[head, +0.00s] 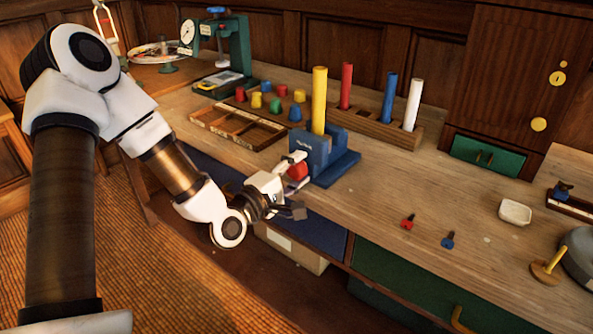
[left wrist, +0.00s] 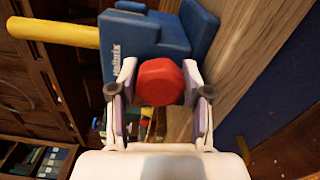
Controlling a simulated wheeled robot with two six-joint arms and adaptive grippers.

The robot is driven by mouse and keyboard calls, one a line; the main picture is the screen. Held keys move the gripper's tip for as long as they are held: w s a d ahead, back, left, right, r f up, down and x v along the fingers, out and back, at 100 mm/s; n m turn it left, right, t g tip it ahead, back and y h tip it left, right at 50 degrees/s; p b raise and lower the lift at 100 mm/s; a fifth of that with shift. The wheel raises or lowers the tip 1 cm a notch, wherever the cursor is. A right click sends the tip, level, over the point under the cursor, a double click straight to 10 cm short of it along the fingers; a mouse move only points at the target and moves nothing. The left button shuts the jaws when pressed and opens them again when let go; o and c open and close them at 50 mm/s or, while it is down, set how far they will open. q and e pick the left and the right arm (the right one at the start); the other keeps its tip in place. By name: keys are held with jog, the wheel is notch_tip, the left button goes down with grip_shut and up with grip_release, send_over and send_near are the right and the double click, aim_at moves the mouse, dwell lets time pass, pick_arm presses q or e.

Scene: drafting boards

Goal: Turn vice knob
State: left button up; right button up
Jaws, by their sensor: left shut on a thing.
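The blue vice (head: 323,157) stands at the front edge of the workbench, with a yellow rod (head: 319,98) upright in its jaws. Its red knob (head: 298,171) faces the front of the bench. My left gripper (head: 290,178) is at the knob and shut on it. In the left wrist view the red knob (left wrist: 160,82) sits between the two fingertips, with the blue vice body (left wrist: 145,35) behind it and the yellow rod (left wrist: 55,32) out to the left. My right gripper is not in view.
A compartmented wooden tray (head: 237,127) and several coloured pegs lie left of the vice. A wooden rack (head: 375,125) with red, blue and white rods stands behind it.

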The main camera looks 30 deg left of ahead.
pick_arm(q)
jog(key=m, duration=0.4)
jog(key=shift+m, duration=0.3)
jog(key=m, duration=0.4)
jog(key=shift+f+m, duration=0.1)
jog(key=shift+m, duration=0.2)
jog(key=m+p, duration=0.1)
jog(key=m, duration=0.3)
jog(key=shift+a+m, duration=0.1)
jog(key=shift+m, duration=0.2)
jog(key=m+p, duration=0.1)
jog(key=m, duration=0.3)
jog(key=shift+a, duration=0.1)
jog(key=m+p, duration=0.1)
jog(key=m, duration=0.3)
jog(key=m+p, duration=0.1)
jog(key=m, duration=0.2)
jog(key=shift+a+m+p, duration=0.1)
jog(key=shift+m+p, duration=0.2)
jog(key=m+p, duration=0.2)
jog(key=m, duration=0.2)
jog(key=shift+m, duration=0.3)
jog(key=shift+m+p, duration=0.9)
jog(key=shift+m, duration=0.7)
